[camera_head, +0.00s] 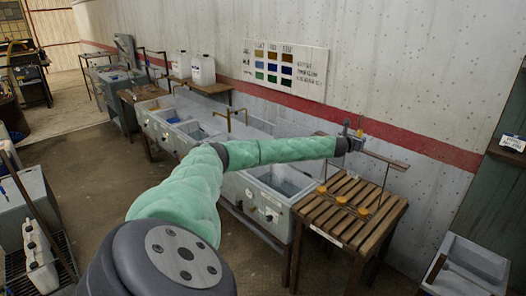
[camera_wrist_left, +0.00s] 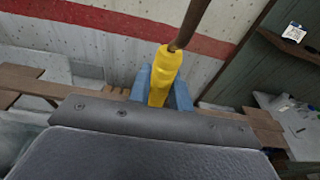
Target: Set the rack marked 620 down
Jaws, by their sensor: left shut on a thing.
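My left gripper (camera_head: 352,137) is over the far side of the slatted wooden table (camera_head: 318,217). In the left wrist view its blue fingers (camera_wrist_left: 162,92) are shut on a yellow grip (camera_wrist_left: 165,72). A brown bar (camera_wrist_left: 192,20) runs up from this grip; I take it as the rack. In the head view a brown bar (camera_head: 386,160) reaches right from the gripper, with thin rods hanging below it. Orange round pieces (camera_head: 341,200) show at table height; whether they hang or rest there I cannot tell. No 620 mark is readable. My right gripper is not in view.
Grey sink basins (camera_head: 262,200) adjoin the table on the left. A grey tub (camera_head: 470,262) stands at the lower right. The concrete wall (camera_head: 420,80) is close behind the gripper. Much of the slatted top is clear.

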